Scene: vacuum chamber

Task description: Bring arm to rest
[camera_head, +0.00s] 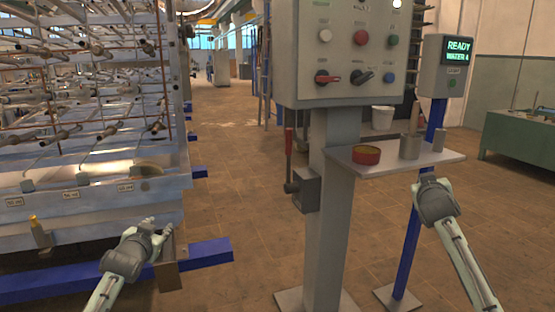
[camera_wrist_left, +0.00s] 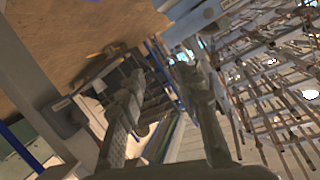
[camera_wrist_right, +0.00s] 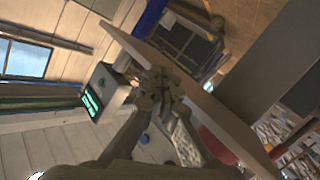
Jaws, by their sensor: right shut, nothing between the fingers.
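My left gripper (camera_head: 157,228) is in the lower left of the head view, in front of the chamber's lower metal wall and beside a small brown box-like bracket (camera_head: 168,272). In the left wrist view its fingers (camera_wrist_left: 160,72) stand apart with nothing seen held between them. My right gripper (camera_head: 433,181) is at the right, just below the front edge of the small shelf (camera_head: 447,158). In the right wrist view its fingertips (camera_wrist_right: 160,88) meet, and it holds nothing. I cannot tell whether it touches the shelf.
A control panel (camera_head: 345,50) on a grey post (camera_head: 326,230) stands between my arms, with a red-handled lever (camera_head: 289,155). A red tin (camera_head: 366,155) and a grey cup (camera_head: 410,146) stand on the shelf. A display box (camera_head: 457,66) reads READY. A blue beam (camera_head: 205,254) lies low left.

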